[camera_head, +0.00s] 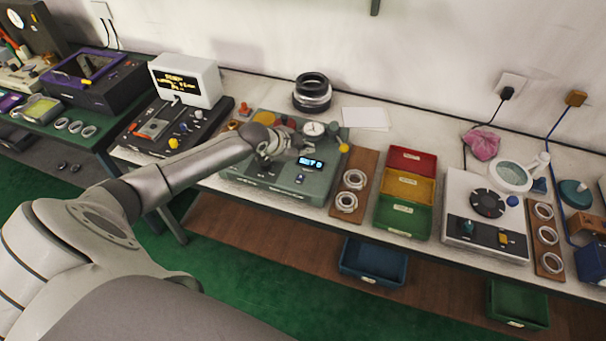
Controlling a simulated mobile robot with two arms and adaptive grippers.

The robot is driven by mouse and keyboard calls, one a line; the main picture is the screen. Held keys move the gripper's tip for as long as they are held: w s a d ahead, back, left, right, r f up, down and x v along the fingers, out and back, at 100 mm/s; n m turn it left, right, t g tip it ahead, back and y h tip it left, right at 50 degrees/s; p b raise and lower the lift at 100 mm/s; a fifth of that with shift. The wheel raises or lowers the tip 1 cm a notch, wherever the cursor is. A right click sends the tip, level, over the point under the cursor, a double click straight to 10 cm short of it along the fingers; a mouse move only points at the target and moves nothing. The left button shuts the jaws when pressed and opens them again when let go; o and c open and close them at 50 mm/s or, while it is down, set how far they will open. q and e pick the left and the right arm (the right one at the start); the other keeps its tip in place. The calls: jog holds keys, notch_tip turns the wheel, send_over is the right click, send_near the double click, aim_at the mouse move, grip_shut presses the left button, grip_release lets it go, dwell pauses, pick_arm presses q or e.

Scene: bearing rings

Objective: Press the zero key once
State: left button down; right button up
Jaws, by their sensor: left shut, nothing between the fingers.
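The grey-green gauge station (282,197) stands on the bench in the middle of the view. It carries a lit blue display (311,163), a round white dial (313,128) and a small key (300,178) on its front part. I cannot read whether that key is the zero key. My left gripper (301,147) is shut and empty, above the station just left of the display. Its arm hides the station's left part. I cannot tell whether the fingertips touch anything. My right gripper is out of view.
A wooden board with two rings (367,160) stands right of the station, then red (413,158), yellow (407,187) and green bins (402,218). Stacked black and silver rings (312,92) stand behind. A yellow-tipped lever (343,148) is close to the gripper's right.

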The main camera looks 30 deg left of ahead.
pick_arm(q)
jog(key=shift+f, duration=0.1)
jog(key=b, duration=0.7)
send_over(303, 178)
notch_tip(303, 178, down, 8)
jog(key=shift+f, duration=0.35)
dwell(1.1)
jog(key=shift+f+b, duration=0.35)
jog(key=shift+f, duration=0.05)
jog(key=shift+s+f, duration=0.1)
jog(key=shift+f, duration=0.25)
dwell(0.5)
jog(key=shift+r+p, duration=0.5)
jog(key=shift+r, duration=0.25)
jog(key=shift+r, duration=0.15)
